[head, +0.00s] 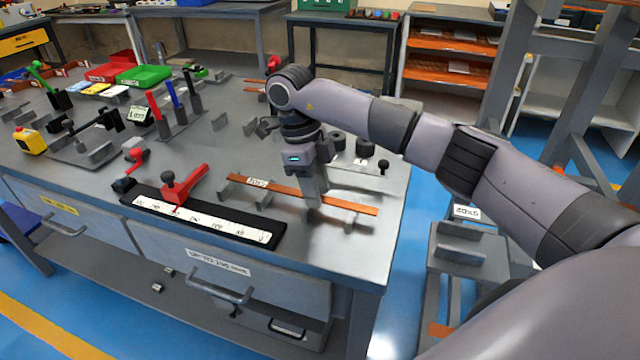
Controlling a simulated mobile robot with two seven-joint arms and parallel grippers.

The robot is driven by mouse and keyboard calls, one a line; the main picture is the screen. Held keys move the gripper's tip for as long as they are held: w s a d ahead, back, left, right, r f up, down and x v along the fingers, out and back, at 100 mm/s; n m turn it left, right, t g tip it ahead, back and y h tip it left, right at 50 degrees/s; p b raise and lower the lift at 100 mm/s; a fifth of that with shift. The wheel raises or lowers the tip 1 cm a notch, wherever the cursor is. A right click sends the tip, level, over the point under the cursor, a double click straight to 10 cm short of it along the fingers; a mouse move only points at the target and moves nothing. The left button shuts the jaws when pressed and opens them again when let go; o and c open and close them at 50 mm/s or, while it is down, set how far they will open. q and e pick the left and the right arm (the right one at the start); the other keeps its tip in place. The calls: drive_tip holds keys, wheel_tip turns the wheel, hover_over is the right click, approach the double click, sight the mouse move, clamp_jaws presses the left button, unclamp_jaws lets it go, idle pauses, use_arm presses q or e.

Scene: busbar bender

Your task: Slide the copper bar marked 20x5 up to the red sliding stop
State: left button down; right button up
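The copper bar (347,204) lies on low grey supports on the bench, running from left to lower right. A small label tag (257,183) stands near its left end; its print is too small to read surely. The red sliding stop (184,186) with a dark knob sits on a black rail with a white scale (200,218), left of the bar and apart from its left end. My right gripper (312,200) points down at the middle of the bar and covers part of it. Its fingertips overlap the bar, but their gap is hidden. My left gripper is out of view.
A red-handled clamp (136,157) stands behind the rail. Dark round parts (365,147) and a black knob (384,167) stand behind the bar. The bench's right edge is near the bar's right end. A grey rack (455,250) stands beyond it.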

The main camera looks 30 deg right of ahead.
sight(294, 192)
drive_tip(key=w+a+t, duration=0.1)
drive_tip(key=w+a+y, duration=0.1)
drive_tip(key=w+a+t, duration=0.1)
drive_tip(key=w, duration=0.1)
drive_tip(key=shift+a+r+t+y, duration=0.1)
drive_tip(key=shift+r+t+y, duration=0.15)
drive_tip(key=shift+t+y, duration=0.05)
drive_tip(key=shift+d+r, duration=0.2)
drive_tip(key=shift+r, duration=0.25)
drive_tip(key=r, duration=0.1)
drive_tip(key=s+d+r+g+h, duration=0.1)
drive_tip(key=r, duration=0.1)
drive_tip(key=s+r+g, duration=0.1)
drive_tip(key=r, duration=0.1)
drive_tip(key=shift+d+p, duration=0.2)
drive_tip(key=shift+p, duration=0.15)
drive_tip(key=shift+s+d+r+g+h, duration=0.15)
drive_tip(key=shift+s+r+g+h, duration=0.05)
drive_tip(key=shift+r+g+h, duration=0.1)
drive_tip(key=shift+d, duration=0.1)
